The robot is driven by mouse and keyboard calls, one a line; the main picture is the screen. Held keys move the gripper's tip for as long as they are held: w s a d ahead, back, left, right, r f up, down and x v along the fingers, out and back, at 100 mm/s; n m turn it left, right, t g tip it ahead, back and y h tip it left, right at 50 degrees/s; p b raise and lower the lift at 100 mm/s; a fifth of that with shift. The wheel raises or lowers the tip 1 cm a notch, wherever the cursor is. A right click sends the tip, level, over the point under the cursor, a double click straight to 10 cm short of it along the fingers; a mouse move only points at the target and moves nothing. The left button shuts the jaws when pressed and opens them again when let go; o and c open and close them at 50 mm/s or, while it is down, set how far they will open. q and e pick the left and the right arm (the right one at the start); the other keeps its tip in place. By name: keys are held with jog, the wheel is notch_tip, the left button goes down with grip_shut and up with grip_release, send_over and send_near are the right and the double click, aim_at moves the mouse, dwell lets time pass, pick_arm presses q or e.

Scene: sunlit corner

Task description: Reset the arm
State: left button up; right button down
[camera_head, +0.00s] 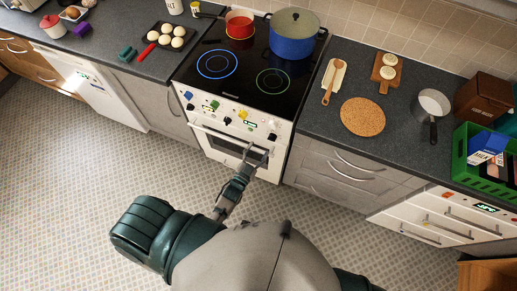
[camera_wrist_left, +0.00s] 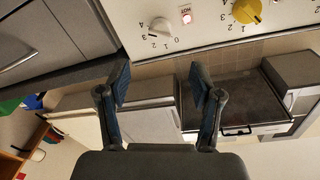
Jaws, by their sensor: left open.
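My left arm (camera_head: 160,235) comes in from the lower left of the head view and reaches toward the stove front (camera_head: 228,118). My left gripper (camera_head: 258,156) is open in front of the white oven door, below the row of knobs. In the left wrist view the two fingers (camera_wrist_left: 158,88) are spread apart with nothing between them. That view also shows a white knob (camera_wrist_left: 160,27), a yellow knob (camera_wrist_left: 246,10) and a lit red HOT light (camera_wrist_left: 186,16) close by. I cannot tell whether the gripper touches the oven front. My right gripper is out of view.
A red pot (camera_head: 239,24) and a blue pot (camera_head: 292,45) stand on the stove. A cork mat (camera_head: 363,117), a small pan (camera_head: 433,112) and a green crate (camera_head: 463,163) are on the right counter. An egg tray (camera_head: 158,48) is on the left counter. The tiled floor (camera_head: 60,190) is clear.

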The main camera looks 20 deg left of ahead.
pick_arm(q)
jog(key=s+f+n+g, duration=0.1)
jog(key=s+f+g, duration=0.2)
jog(key=s+f, duration=0.45)
jog(key=s+a+f+g, duration=0.1)
jog(key=s+f+g, duration=0.25)
jog(key=f, duration=0.75)
jog(key=s+f+n+g, duration=0.1)
jog(key=s+f+g, duration=0.2)
jog(key=s+f, duration=0.5)
jog(key=s+a+f+g, duration=0.1)
jog(key=s+f+g, duration=0.1)
jog(key=s+f, duration=0.2)
jog(key=s+a+f+g+y, duration=0.1)
jog(key=s+a+f+g, duration=0.1)
jog(key=s, duration=0.8)
jog(key=s+a+f+n+g+y, duration=0.1)
jog(key=s+a+f+g, duration=0.1)
jog(key=s+f, duration=0.5)
jog(key=shift+s+a+g, duration=0.25)
jog(key=shift+s+g, duration=0.35)
jog(key=shift+g, duration=0.25)
